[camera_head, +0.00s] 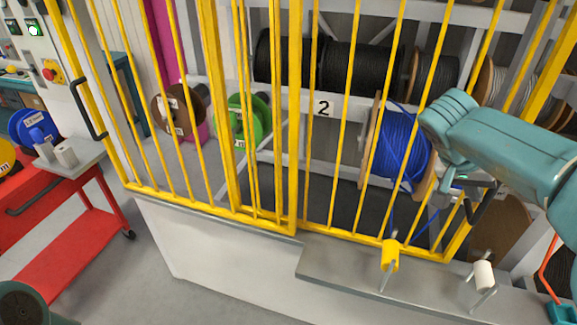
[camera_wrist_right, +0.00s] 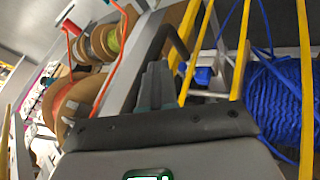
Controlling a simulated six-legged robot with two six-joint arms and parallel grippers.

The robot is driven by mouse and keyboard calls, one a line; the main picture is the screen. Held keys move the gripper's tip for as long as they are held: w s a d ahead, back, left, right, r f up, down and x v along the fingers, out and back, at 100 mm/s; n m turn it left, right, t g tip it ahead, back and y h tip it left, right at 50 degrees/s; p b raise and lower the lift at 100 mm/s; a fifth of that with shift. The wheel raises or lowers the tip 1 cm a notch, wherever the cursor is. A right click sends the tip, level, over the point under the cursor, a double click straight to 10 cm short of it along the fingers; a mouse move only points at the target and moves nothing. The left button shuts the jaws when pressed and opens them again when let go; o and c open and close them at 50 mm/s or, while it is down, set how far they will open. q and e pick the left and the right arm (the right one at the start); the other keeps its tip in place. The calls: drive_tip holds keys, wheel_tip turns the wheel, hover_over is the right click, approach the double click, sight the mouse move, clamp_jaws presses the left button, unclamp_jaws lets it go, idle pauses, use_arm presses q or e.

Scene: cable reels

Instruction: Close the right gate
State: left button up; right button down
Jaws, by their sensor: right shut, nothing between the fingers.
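The right gate (camera_head: 345,150) is a panel of yellow bars in the middle and right of the head view. Its dark handle (camera_head: 489,203) is on the slanted right-hand post, and it also shows in the right wrist view (camera_wrist_right: 178,42). My right gripper (camera_head: 474,198) is at this post beside the handle, partly hidden by my teal wrist. In the right wrist view its fingers (camera_wrist_right: 154,82) are together and empty, close to the handle; I cannot tell whether they touch it. How far the gate stands open is unclear.
A blue cable reel (camera_head: 400,145) and black reels (camera_head: 345,72) stand behind the bars. A grey ledge (camera_head: 350,275) carries a yellow peg (camera_head: 390,255) and a white peg (camera_head: 484,274). The left gate (camera_head: 165,110) and a red cart (camera_head: 75,235) are at left. Grey floor is clear below.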

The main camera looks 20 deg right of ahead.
use_arm(q)
drive_tip(key=f+b, duration=0.1)
drive_tip(key=f, duration=0.1)
drive_tip(key=shift+w+f+b, duration=0.25)
drive_tip(key=shift+f+b, duration=0.05)
drive_tip(key=shift+b, duration=0.1)
use_arm(e)
drive_tip(key=s+d, duration=1)
drive_tip(key=d, duration=0.5)
drive_tip(key=shift+d+r, duration=0.1)
